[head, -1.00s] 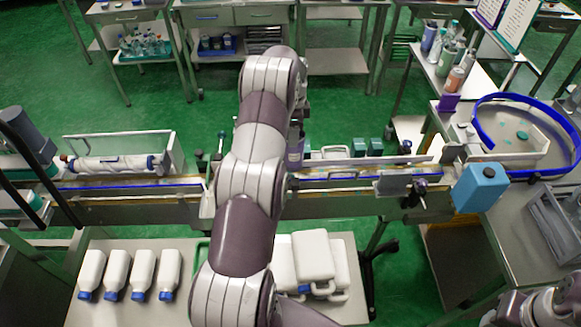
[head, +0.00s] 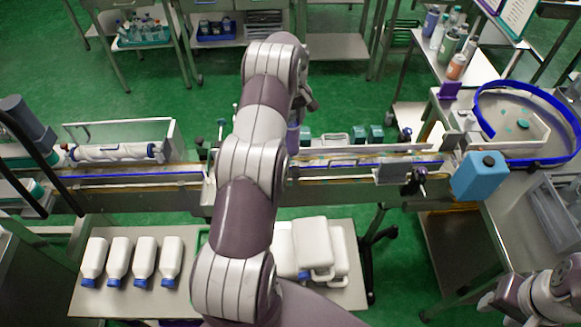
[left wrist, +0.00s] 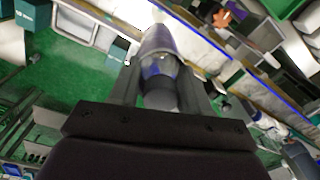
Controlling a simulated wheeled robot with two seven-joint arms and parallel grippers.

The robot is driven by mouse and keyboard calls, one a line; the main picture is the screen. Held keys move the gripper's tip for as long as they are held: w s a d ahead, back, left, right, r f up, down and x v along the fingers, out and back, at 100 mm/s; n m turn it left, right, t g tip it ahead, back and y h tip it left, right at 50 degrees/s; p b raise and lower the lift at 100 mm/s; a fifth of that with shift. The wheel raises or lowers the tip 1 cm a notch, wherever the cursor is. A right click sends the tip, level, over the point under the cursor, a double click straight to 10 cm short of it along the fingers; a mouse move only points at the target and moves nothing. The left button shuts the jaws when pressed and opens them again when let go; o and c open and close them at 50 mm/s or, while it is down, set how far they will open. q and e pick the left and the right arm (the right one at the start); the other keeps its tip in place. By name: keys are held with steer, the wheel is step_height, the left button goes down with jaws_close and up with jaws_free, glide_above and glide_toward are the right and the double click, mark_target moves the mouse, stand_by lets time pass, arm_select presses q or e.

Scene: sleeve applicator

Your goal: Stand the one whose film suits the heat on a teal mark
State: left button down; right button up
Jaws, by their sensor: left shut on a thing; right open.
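My left gripper (left wrist: 163,75) is shut on a bottle with a purple film (left wrist: 160,50); my arm mostly hides both in the head view, where a sliver of the purple bottle (head: 293,138) shows beside the conveyor. Other bottles stand on the side table at the upper right: a purple one (head: 431,24), a grey-green one (head: 449,45) and an orange-banded one (head: 456,66). Small teal spots (head: 523,124) show inside the blue-rimmed area at the right; I cannot tell if they are marks. My right gripper (head: 488,301) is open and empty at the lower right.
A conveyor (head: 330,172) crosses the view. A blue jug (head: 480,175) stands at its right end. Several white bottles (head: 145,258) and white jugs (head: 312,245) lie on the front table. Teal boxes (head: 376,133) sit behind the conveyor. A sign (head: 507,15) is unreadable.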

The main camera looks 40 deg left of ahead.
arm_select(q)
step_height(320, 180, down, 2)
steer(key=shift+s+d+f+b, duration=0.1)
steer(key=shift+f+b, duration=0.1)
steer(key=shift+b, duration=0.4)
step_height(320, 180, down, 7)
steer(key=p, duration=0.4)
steer(key=shift+f, duration=0.4)
steer(key=c, duration=0.9)
jaws_free()
steer(key=shift+f+b, duration=0.1)
steer(key=shift+b, duration=0.25)
steer(key=shift+c, duration=0.2)
steer(key=o, duration=0.4)
steer(key=shift+o, duration=0.2)
